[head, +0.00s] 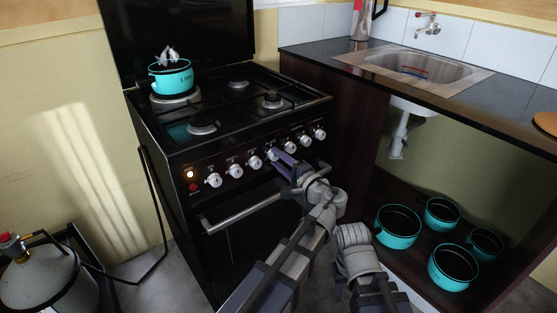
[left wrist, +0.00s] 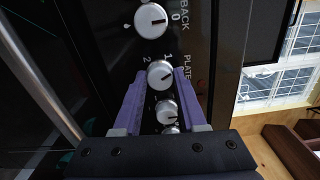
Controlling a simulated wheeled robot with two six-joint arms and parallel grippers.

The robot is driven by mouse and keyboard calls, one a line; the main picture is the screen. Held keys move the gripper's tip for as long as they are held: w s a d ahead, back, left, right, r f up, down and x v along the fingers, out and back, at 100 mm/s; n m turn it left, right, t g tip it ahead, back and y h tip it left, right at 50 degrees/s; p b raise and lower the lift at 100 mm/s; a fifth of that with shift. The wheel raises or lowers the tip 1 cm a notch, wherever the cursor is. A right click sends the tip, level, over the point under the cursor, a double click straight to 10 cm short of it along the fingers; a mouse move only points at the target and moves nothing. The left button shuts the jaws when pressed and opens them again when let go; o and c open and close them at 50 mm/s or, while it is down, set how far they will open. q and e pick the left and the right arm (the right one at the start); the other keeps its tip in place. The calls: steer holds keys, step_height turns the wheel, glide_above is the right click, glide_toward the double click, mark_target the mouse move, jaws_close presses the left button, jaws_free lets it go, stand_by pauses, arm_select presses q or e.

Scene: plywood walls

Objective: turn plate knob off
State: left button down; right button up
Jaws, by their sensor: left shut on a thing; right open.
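The plate knob (left wrist: 160,74) is a round silver knob with a dark mark, beside the printed word PLATE and the numbers 1 and 2. It sits between the purple fingers of my left gripper (left wrist: 160,85), which is shut on it. I cannot tell its exact setting. In the head view my left gripper (head: 275,155) reaches the middle of the knob row on the black stove (head: 165,145) and partly covers the knobs there. An orange light (head: 190,174) glows at the panel's left end. My right arm shows at the lower middle, but its gripper is not visible.
A turquoise pot (head: 171,77) stands at the stove's back left. An oven handle (head: 240,214) runs below the knobs. Several turquoise pots (head: 398,226) stand under the sink counter (head: 310,54) at right. A gas cylinder (head: 45,280) stands at the lower left.

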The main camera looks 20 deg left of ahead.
arm_select(q)
steer(key=m, duration=0.4)
steer(key=shift+m, duration=0.7)
steer(key=shift+c, duration=2.3)
jaws_free()
